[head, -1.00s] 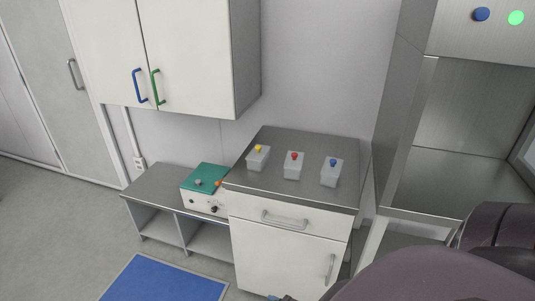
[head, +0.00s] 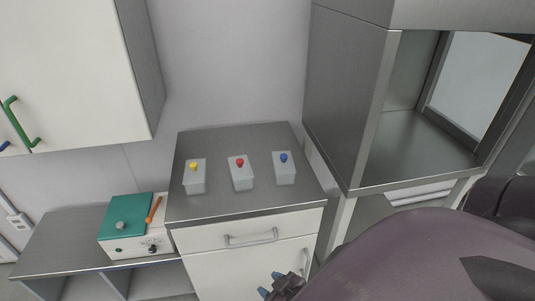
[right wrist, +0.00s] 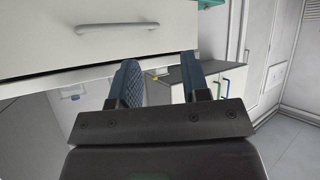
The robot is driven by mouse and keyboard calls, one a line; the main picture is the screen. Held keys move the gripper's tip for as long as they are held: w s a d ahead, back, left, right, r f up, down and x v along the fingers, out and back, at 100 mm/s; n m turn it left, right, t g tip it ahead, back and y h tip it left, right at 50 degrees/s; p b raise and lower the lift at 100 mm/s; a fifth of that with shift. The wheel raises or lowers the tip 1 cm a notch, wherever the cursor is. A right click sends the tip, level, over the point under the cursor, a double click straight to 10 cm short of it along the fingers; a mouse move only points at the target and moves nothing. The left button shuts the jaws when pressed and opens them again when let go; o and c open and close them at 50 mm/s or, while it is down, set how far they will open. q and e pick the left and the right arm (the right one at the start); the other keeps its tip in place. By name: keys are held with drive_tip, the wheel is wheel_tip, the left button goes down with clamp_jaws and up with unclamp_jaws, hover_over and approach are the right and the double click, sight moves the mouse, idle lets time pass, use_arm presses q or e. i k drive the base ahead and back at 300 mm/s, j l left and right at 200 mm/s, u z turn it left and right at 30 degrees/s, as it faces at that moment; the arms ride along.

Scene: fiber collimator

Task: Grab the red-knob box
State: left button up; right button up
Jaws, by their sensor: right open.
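The red-knob box (head: 241,178) is a pale, translucent box with a red knob on top. It stands upright on the grey cabinet top (head: 220,207), between the yellow-knob box (head: 195,181) and the blue-knob box (head: 284,172). My right gripper (head: 274,286) is at the bottom of the head view, in front of the white cabinet and well below its top. It is apart from all the boxes. In the right wrist view its two fingers (right wrist: 161,78) are spread with nothing held between them. My left gripper is not in view.
A teal-topped device (head: 134,229) with an orange piece sits on the lower bench to the left. A steel hood (head: 347,95) stands close on the right. A wall cabinet (head: 75,70) hangs at upper left. The cabinet top is clear around the boxes.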

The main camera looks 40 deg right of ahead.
sight(245, 185)
drive_tip(key=i+z, duration=0.2)
drive_tip(key=z, duration=0.15)
drive_tip(key=i+j+z, duration=0.2)
drive_tip(key=z, duration=0.2)
drive_tip(key=i+j+z, duration=0.15)
drive_tip(key=z, duration=0.2)
